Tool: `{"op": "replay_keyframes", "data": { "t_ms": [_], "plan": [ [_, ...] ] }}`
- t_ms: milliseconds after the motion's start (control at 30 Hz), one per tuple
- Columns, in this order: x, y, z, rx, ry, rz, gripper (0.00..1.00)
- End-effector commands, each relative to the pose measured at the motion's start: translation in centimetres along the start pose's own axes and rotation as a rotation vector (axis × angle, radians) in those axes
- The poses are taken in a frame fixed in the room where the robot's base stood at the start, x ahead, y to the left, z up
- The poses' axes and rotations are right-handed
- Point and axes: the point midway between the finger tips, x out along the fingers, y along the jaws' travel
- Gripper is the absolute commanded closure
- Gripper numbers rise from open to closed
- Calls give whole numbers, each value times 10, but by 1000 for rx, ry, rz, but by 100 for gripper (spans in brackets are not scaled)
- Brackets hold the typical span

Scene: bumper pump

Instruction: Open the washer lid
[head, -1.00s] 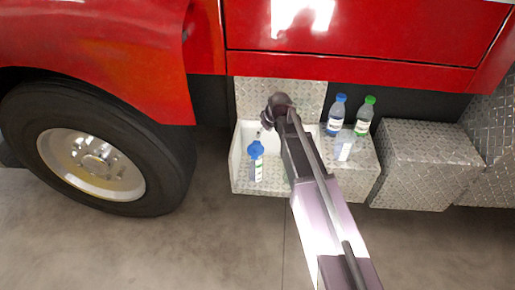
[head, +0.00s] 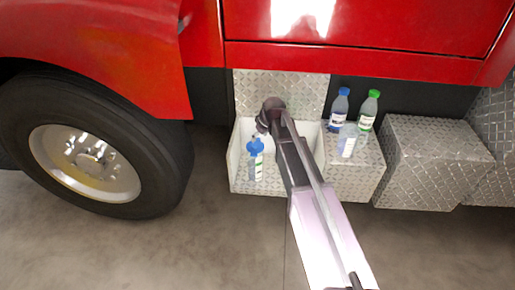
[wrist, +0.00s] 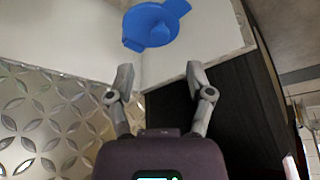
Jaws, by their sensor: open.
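The blue washer lid (head: 255,146) shows in the head view inside the open diamond-plate compartment (head: 240,178), at the top of a pale labelled part (head: 257,170). In the wrist view the lid (wrist: 152,24) is a round blue cap with a raised middle and a tab on either side, near the top edge. My gripper (wrist: 158,78) is open and empty, its fingertips apart from each other and below the lid in the picture. No contact with the lid shows. In the head view my arm hides part of the compartment, and the fingers are hard to make out.
A blue-capped bottle (head: 340,106), a green-capped bottle (head: 369,110) and a clear bottle (head: 347,140) stand on the step to the right. A diamond-plate box (head: 435,165) is farther right. A large wheel (head: 95,160) is at the left. White compartment walls (wrist: 70,35) lie close around my gripper.

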Motion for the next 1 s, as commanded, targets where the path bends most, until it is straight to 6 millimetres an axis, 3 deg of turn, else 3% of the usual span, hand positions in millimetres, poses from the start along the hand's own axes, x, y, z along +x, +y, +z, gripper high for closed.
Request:
{"op": "replay_keyframes", "data": {
  "t_ms": [600, 1000],
  "plan": [
    [55, -1, 0, -1, 0, 0, 32],
    [65, -1, 0, -1, 0, 0, 32]
  ]
}}
